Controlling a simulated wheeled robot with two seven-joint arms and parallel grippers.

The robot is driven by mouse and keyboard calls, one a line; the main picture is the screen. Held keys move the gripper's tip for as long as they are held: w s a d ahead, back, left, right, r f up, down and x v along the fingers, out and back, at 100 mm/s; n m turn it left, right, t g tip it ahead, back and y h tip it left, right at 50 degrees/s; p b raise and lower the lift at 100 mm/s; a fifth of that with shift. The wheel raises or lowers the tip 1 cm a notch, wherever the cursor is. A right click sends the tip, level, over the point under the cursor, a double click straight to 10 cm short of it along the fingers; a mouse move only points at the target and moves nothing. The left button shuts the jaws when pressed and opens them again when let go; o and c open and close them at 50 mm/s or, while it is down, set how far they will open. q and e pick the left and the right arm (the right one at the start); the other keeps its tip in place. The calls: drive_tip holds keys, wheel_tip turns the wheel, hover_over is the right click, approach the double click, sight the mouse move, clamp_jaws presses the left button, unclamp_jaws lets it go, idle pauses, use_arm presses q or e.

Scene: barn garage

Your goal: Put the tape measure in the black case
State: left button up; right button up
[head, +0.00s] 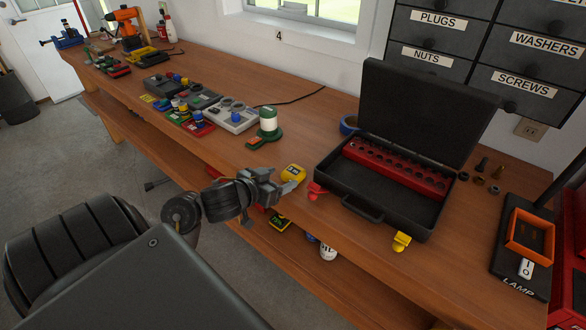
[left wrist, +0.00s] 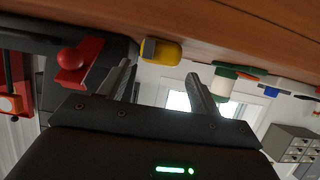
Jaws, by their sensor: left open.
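The yellow tape measure (head: 293,172) lies near the front edge of the wooden bench, left of the black case. My left gripper (head: 281,182) is open and empty, just in front of the tape measure at the bench edge. In the left wrist view the tape measure (left wrist: 161,52) shows ahead, beyond and between the open fingertips (left wrist: 160,74). The black case (head: 374,213) stands open on the bench, lid raised at the back. A red strip with a row of holes (head: 398,172) lies inside it, and the front part of its floor is bare. My right gripper is not in view.
A green and white spool (head: 268,122) stands behind the tape measure, blue tape (head: 348,124) beside the case. A lamp base (head: 522,262) stands right. Electronics crowd the bench's left.

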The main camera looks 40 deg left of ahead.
sight(290, 173)
use_arm(q)
drive_tip(key=shift+x, duration=0.9)
drive_tip(key=b+x, duration=0.2)
drive_tip(key=x, duration=0.3)
drive_tip(key=shift+w+f, duration=0.1)
drive_tip(key=shift+c, duration=0.2)
drive_tip(key=c, duration=0.9)
drive_tip(key=shift+r, duration=0.2)
